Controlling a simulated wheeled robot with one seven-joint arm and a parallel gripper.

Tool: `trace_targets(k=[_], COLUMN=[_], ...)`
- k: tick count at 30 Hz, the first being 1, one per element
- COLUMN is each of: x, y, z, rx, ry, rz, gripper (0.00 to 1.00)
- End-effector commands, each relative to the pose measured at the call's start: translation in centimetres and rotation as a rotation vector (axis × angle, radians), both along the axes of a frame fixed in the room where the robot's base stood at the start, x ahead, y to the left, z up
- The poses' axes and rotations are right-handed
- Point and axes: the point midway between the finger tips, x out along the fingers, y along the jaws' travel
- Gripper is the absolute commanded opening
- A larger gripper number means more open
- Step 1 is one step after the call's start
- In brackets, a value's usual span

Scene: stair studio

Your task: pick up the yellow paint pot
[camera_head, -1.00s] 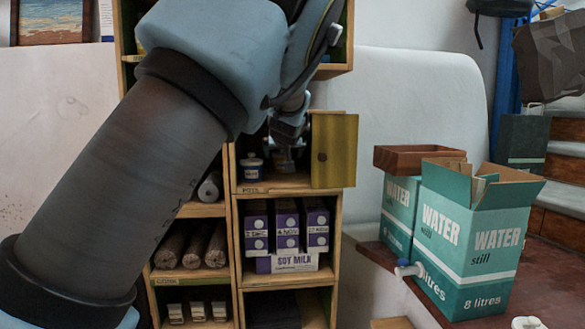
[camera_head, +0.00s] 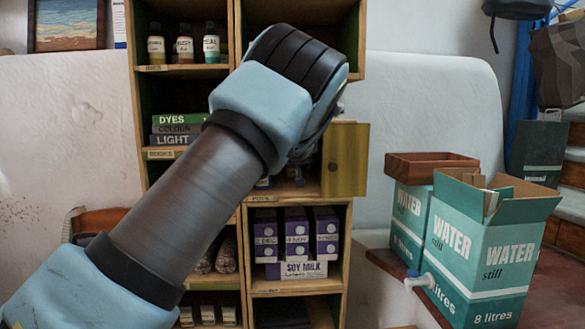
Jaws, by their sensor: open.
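No yellow paint pot can be made out in the head view. The pot compartment (camera_head: 293,192) of the wooden shelf unit is mostly covered by my arm. A sliver of a blue-and-white pot (camera_head: 263,183) shows at its left, below my wrist. My gripper (camera_head: 299,176) is at the mouth of this compartment, just left of the opened olive-yellow door (camera_head: 345,160). Only a small part of it shows below my arm. It is open, and I see nothing between its fingers, though most of that space is hidden.
Soy milk cartons (camera_head: 297,236) fill the compartment below. Teal water boxes (camera_head: 482,247) and a wooden tray (camera_head: 430,167) are at the right. The door juts out beside my gripper.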

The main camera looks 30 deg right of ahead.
Motion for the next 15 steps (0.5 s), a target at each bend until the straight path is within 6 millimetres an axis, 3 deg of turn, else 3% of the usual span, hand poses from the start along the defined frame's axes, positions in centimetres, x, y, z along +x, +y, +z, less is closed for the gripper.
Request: trace_targets(k=[4, 11, 15], x=[1.22, 1.33, 1.32], y=[-0.47, -0.54, -0.55], z=[-0.62, -0.84, -0.81], rx=[0.000, -0.001, -0.001], ry=[0.000, 0.000, 0.000], rz=[0.001, 0.000, 0.000], gripper=[1.00, 1.00, 0.88])
